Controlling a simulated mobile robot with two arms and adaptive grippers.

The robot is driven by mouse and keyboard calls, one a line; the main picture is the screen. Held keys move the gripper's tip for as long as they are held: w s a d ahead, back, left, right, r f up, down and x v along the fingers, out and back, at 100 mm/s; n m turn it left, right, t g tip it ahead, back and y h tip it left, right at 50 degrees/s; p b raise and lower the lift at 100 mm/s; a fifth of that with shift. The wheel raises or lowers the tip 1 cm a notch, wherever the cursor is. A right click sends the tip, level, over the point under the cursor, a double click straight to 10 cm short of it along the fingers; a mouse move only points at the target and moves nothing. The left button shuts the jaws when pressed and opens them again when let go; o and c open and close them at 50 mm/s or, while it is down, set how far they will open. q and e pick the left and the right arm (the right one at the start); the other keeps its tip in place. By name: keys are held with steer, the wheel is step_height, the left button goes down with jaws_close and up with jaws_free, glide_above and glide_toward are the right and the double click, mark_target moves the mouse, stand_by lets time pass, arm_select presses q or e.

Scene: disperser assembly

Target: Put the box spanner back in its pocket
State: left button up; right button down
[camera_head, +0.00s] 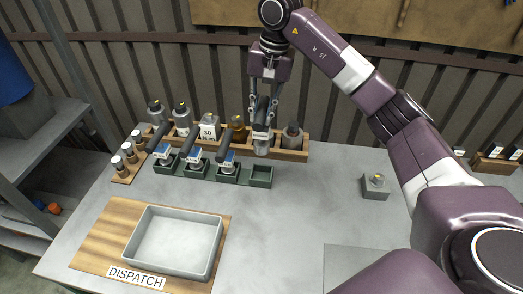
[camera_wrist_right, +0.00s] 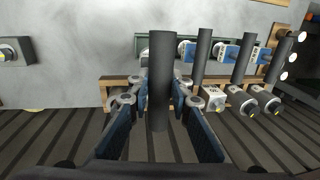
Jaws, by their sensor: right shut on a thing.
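My right gripper (camera_head: 264,112) is shut on the dark upright handle of a tool, which I take to be the box spanner (camera_head: 262,107). In the right wrist view the dark handle (camera_wrist_right: 160,80) stands between the two fingers. The gripper is over the wooden rack, behind the green pockets. The tool's lower end is hard to separate from the pale labelled part and grey cylinder below it. The rightmost green pocket (camera_head: 261,183) looks empty. Three similar dark-handled tools with blue-and-white heads (camera_head: 228,157) sit in the other pockets. My left gripper is not in view.
The wooden rack (camera_head: 294,155) holds several canisters, close beside the gripper. A grey tray (camera_head: 175,273) stands on a wooden board at the front left. A small grey block (camera_head: 375,190) stands at the right. The table middle is clear.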

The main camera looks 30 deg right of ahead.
mark_target(263, 143)
step_height(263, 143, down, 9)
steer(key=shift+r+p, duration=0.1)
steer(key=shift+p, duration=0.95)
step_height(263, 143, down, 4)
steer(key=shift+r+p, duration=0.2)
steer(key=shift+p, duration=0.4)
steer(key=shift+f, duration=0.3)
steer(key=c, duration=2.2)
jaws_free()
steer(key=shift+f+b, duration=0.15)
steer(key=shift+b, duration=0.15)
steer(key=o, duration=0.4)
steer(key=shift+o, duration=0.2)
